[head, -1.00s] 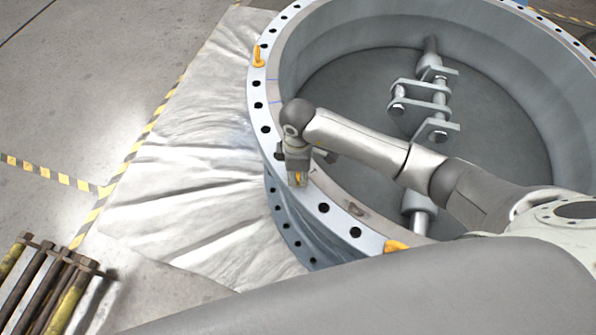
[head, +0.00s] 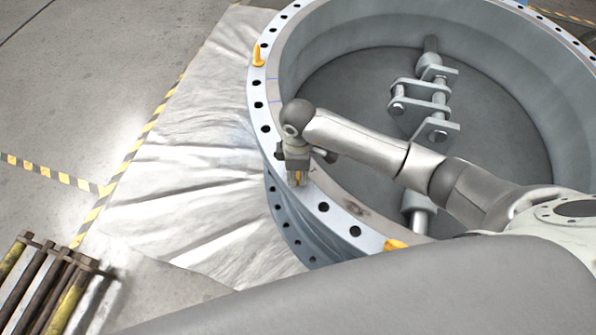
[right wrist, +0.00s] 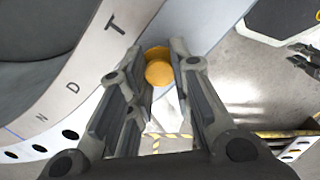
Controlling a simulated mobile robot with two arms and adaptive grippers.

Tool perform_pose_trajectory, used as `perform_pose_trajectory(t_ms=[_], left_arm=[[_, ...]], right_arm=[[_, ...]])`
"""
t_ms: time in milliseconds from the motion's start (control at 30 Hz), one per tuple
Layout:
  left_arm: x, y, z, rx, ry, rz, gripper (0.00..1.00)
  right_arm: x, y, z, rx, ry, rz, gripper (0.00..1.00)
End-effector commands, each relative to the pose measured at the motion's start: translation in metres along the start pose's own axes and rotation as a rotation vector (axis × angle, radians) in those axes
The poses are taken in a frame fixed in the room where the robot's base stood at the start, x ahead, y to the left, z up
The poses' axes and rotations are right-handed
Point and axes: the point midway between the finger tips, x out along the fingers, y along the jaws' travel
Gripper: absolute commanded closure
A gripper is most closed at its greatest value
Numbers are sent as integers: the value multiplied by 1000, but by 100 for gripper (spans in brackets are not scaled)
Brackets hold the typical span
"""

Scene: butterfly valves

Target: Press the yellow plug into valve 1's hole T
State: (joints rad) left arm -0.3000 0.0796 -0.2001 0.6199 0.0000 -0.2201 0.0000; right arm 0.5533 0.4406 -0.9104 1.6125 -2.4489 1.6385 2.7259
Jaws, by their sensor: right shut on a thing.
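Valve 1 (head: 262,105) is a large grey ring with a pale flange full of dark bolt holes. My right gripper (head: 298,180) is over the near-left part of this flange, fingers pointing down. It is shut on the yellow plug (head: 298,175), whose round orange-yellow head (right wrist: 158,68) shows between the fingertips in the right wrist view. The hole under the plug is hidden, so I cannot tell how deep the plug sits.
Another yellow plug (head: 258,57) stands on the flange further back, and a yellow piece (head: 396,245) shows at its near edge. Linkage brackets (head: 420,98) sit inside the ring. Silvery sheeting (head: 185,180) covers the floor at left. Rusty bars (head: 48,285) lie at lower left.

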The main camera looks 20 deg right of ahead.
Motion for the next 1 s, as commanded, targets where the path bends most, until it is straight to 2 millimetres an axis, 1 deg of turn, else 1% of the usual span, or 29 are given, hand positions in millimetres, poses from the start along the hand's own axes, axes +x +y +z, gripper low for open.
perform_pose_trajectory(t_ms=[167, 500, 533, 700, 933, 967, 1000], left_arm=[[1, 0, 0, 0, 0, 0, 67], [7, 0, 0, 0, 0, 0, 67], [6, 0, 0, 0, 0, 0, 67], [6, 0, 0, 0, 0, 0, 67], [6, 0, 0, 0, 0, 0, 67], [6, 0, 0, 0, 0, 0, 67], [6, 0, 0, 0, 0, 0, 67]], right_arm=[[1, 0, 0, 0, 0, 0, 91], [12, 0, 0, 0, 0, -1, 91], [11, 0, 0, 0, 0, -1, 77], [10, 0, 0, 0, 0, -1, 55], [10, 0, 0, 0, 0, 0, 54], [10, 0, 0, 0, 0, 0, 52], [10, 0, 0, 0, 0, 0, 47]])
